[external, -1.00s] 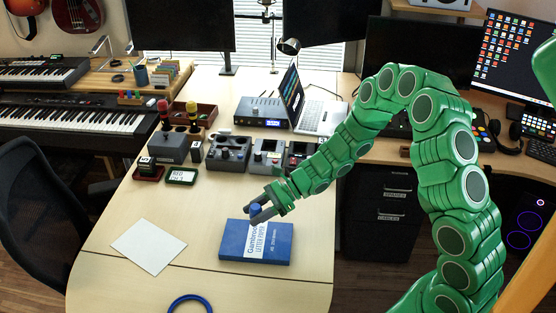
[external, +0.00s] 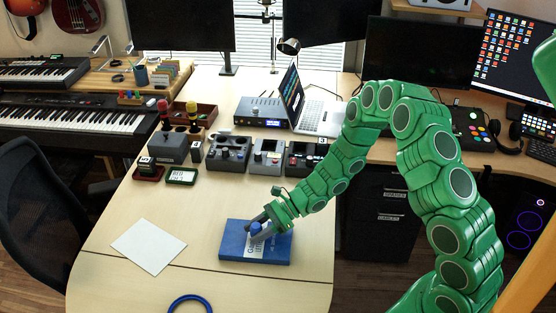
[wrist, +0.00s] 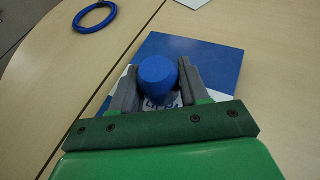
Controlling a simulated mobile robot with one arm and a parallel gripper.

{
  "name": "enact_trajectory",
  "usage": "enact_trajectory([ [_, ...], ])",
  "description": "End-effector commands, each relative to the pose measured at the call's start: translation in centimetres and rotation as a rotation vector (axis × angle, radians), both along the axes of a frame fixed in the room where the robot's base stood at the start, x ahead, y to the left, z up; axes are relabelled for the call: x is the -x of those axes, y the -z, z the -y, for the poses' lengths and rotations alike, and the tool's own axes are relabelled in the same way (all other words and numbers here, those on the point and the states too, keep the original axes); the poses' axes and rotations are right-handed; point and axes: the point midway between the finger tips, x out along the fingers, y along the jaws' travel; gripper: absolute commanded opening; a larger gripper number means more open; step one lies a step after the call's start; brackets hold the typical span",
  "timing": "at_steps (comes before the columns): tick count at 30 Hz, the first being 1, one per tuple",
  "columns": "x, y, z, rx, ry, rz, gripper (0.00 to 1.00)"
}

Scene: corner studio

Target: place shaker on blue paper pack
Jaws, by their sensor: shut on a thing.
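The shaker (wrist: 157,75) is a small blue, rounded thing held between the two grey fingers of my gripper (wrist: 155,88). In the external view the shaker (external: 256,229) is partly covered by my gripper (external: 260,226). The blue paper pack (external: 277,252) lies flat on the table, and the shaker is over its upper middle part. The pack also shows in the wrist view (wrist: 212,60), behind and around the fingers. Whether the shaker's underside touches the pack is hidden.
A white sheet (external: 148,246) lies left of the pack. A blue ring (external: 190,303) lies near the table's front edge. Several grey devices (external: 228,153) and a laptop (external: 318,114) stand behind. The tabletop (external: 205,222) between the sheet and the pack is bare.

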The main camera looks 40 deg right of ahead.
Motion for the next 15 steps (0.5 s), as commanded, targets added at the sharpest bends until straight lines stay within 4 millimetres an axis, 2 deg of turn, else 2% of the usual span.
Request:
enact_trajectory([
  [14,-0.02,0.8,-0.03,-0.001,0.0,0.0,0.15],
  [15,-0.01,0.82,-0.02,-0.001,0.0,0.0,0.48],
])
